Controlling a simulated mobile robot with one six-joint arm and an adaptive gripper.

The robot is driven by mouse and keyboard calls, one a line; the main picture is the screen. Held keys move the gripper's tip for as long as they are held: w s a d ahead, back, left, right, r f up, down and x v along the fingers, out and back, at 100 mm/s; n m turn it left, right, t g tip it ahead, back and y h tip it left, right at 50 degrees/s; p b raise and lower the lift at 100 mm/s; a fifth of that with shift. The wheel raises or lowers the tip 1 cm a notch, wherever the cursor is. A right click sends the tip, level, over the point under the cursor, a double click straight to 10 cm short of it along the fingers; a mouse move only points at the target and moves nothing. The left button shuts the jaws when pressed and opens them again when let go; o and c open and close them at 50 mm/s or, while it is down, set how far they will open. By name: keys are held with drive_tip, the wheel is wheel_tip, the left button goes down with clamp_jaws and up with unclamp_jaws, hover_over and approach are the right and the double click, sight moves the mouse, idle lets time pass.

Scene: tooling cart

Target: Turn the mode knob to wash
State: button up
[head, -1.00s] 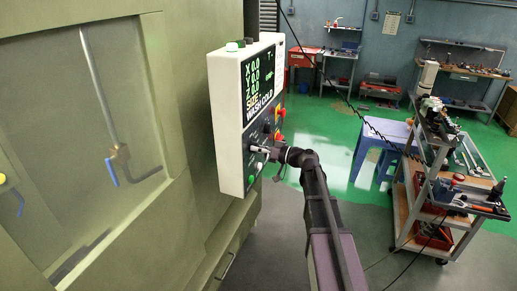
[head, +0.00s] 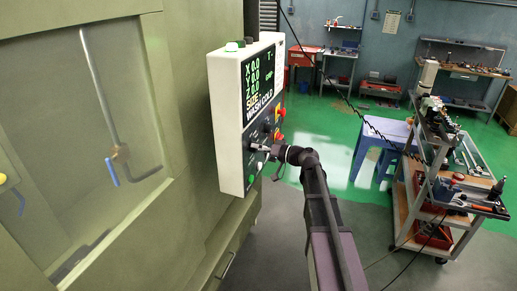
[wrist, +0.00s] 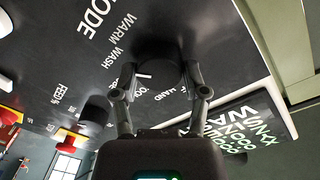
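The mode knob (wrist: 160,58) is a dark round knob on the black control panel, in the upper middle of the wrist view. The word MODE and the labels WARM, WASH and HAND lie around it, with another partly covered. A small white mark shows at its lower left. My gripper (wrist: 160,72) has one finger on each side of the knob, with a gap visible on the left. In the head view my gripper (head: 264,149) is at the lower part of the panel and hides most of the knob. The panel screen (head: 258,83) reads WASH COLD.
A dark FEED knob (wrist: 97,108) and red-and-yellow buttons (wrist: 10,122) are on the same panel. The green machine body (head: 190,110) stands to the left. A tool cart (head: 402,205) and a blue stool (head: 385,140) stand to the right, over open floor.

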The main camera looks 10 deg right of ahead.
drive_tip(key=o, duration=0.4)
drive_tip(key=shift+a, duration=0.1)
drive_tip(key=shift+c, duration=0.2)
drive_tip(key=shift+n, duration=0.6)
drive_tip(key=s+d+n, duration=0.6)
drive_tip(key=s+d, duration=0.2)
drive_tip(key=d, duration=0.3)
drive_tip(key=s+a+f+m+g+h+b, duration=0.1)
drive_tip(key=s+a+f+g+h+b, duration=0.1)
drive_tip(key=f+b, duration=0.3)
drive_tip(key=s+a+f+m+g+h+b, duration=0.1)
drive_tip(key=s+a+f+g+h+b, duration=0.1)
drive_tip(key=f, duration=1.1)
drive_tip(key=s+a+f+m+g+h+b, duration=0.1)
drive_tip(key=s+a+f+b, duration=0.3)
drive_tip(key=f+b, duration=0.5)
drive_tip(key=shift+s+a+f+m+g+h, duration=0.25)
drive_tip(key=shift+a+f+m+g+h, duration=0.25)
drive_tip(key=shift+a+g, duration=0.3)
